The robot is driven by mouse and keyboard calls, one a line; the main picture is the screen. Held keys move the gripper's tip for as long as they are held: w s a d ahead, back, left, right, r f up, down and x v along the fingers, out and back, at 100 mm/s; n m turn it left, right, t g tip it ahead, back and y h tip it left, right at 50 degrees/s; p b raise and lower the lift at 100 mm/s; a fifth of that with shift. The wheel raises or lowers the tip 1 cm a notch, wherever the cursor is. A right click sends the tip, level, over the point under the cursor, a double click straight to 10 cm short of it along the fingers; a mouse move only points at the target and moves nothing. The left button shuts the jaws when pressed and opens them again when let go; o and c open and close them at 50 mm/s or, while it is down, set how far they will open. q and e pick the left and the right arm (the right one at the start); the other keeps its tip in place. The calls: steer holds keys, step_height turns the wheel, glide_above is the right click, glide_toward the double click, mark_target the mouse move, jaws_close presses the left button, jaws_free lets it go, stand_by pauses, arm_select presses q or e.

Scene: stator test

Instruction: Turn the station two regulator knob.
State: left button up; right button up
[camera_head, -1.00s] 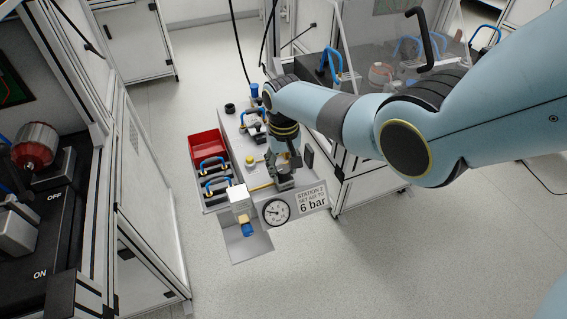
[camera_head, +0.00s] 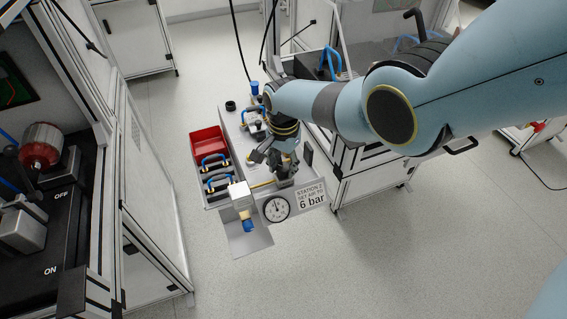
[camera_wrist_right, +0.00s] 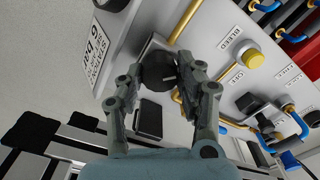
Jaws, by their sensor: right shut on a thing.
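The black regulator knob (camera_wrist_right: 157,74) sits on a grey block in the right wrist view. My right gripper (camera_wrist_right: 162,70) is shut on it, with one finger on each side. In the head view my right gripper (camera_head: 281,170) points down over the panel, and its fingers mostly hide the knob. The round pressure gauge (camera_head: 277,208) is in front of it; its needle points nearly straight up. The sign (camera_head: 312,197) beside the gauge reads Station 2, set air to 6 bar. My left gripper is not in view.
A red bin (camera_head: 206,143) and blue-handled parts stand left of the panel. A framed enclosure is close on the right. The floor in front is clear.

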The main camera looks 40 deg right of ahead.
mark_target(283, 166)
steer(key=shift+m, duration=1.1)
steer(key=o, duration=1.1)
steer(key=shift+o, duration=0.2)
steer(key=shift+r, duration=0.1)
step_height(283, 166, up, 12)
